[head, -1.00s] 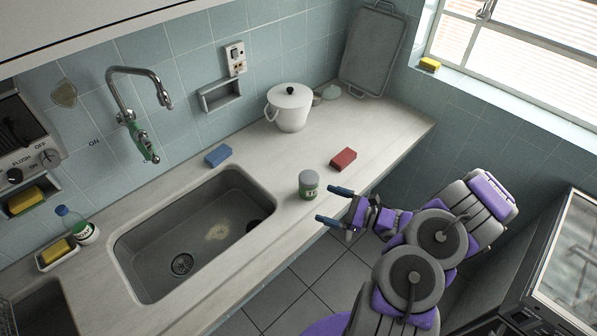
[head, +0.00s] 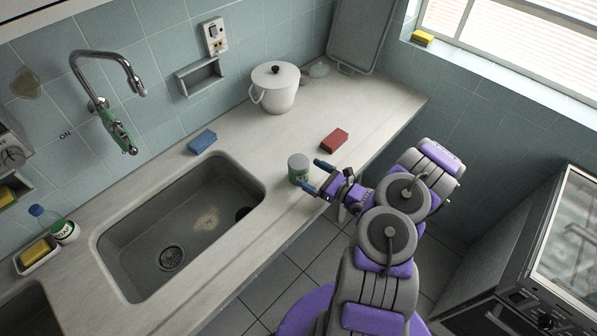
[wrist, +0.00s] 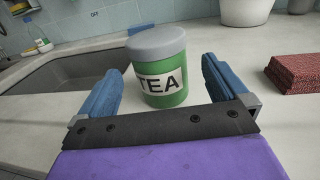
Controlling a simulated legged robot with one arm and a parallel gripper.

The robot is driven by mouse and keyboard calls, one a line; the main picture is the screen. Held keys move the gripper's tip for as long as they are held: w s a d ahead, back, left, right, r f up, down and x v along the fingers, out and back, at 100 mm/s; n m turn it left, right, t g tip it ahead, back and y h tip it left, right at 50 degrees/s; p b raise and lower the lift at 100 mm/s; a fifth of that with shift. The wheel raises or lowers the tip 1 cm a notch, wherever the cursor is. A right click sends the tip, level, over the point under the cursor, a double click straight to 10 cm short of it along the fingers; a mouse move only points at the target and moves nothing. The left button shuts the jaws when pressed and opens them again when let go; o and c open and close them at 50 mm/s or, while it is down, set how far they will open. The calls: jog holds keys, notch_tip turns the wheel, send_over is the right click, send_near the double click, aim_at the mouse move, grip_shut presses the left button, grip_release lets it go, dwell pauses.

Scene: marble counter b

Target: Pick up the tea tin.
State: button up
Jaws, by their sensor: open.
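The tea tin (head: 299,168) stands upright on the counter, to the right of the sink. In the wrist view the tin (wrist: 160,72) is green with a grey lid and a white label reading TEA. My gripper (head: 313,177) is open at the tin's right side in the head view. In the wrist view the blue fingers of my gripper (wrist: 161,88) stand to the left and right of the tin, with a gap on each side. The tin is at or just beyond the fingertips; I cannot tell exactly how deep it sits between them.
A blue sponge (head: 202,141) lies behind the sink (head: 180,228). A white lidded pot (head: 275,88) stands by the wall. The counter between pot and tin is clear.

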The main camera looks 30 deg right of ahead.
aim_at(295, 166)
jog(key=shift+w+a, duration=0.2)
jog(key=shift+w, duration=0.65)
jog(key=shift+w+a+f+b, duration=0.1)
jog(key=shift+w+a+b, duration=0.2)
jog(key=shift+w+a, duration=0.15)
jog(key=x, duration=0.2)
jog(key=b+x, duration=0.1)
jog(key=shift+w+a+f, duration=0.2)
jog(key=shift+a+f, duration=0.1)
jog(key=shift+a, duration=0.05)
jog(key=shift+w+a+r, duration=0.1)
jog(key=shift+w, duration=0.35)
jog(key=shift+d, duration=0.2)
jog(key=shift+c, duration=0.5)
jog(key=shift+a, duration=0.1)
jog(key=c, duration=1)
